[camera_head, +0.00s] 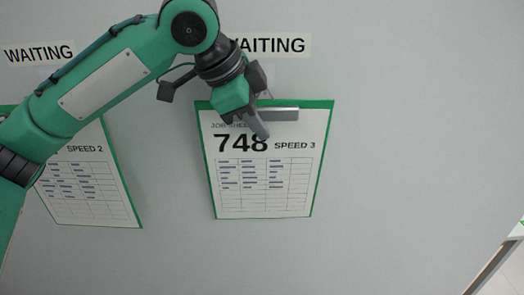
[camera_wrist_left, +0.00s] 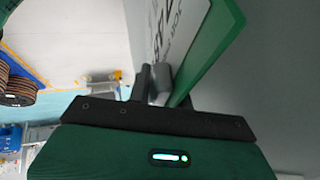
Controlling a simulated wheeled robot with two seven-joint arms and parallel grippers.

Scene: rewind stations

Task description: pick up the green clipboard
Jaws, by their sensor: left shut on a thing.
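A green clipboard (camera_head: 315,190) carries a white job sheet marked 748, SPEED 3, with a grey metal clip at its top. It is against a grey surface below a WAITING label. My left gripper (camera_head: 258,122) is at the clipboard's top edge, beside the clip, and is shut on it. In the left wrist view, the clipboard (camera_wrist_left: 213,50) rises edge-on from between the fingers of my left gripper (camera_wrist_left: 162,92), with its paper on the left. The exact contact of the fingertips is partly hidden. My right gripper is not in view.
A second green-edged clipboard (camera_head: 128,190) marked SPEED 2 hangs at the left, partly behind my left arm, under another WAITING label (camera_head: 38,53). The grey surface right of the held clipboard is clear. Dark striped rolls (camera_wrist_left: 17,88) show in the left wrist view.

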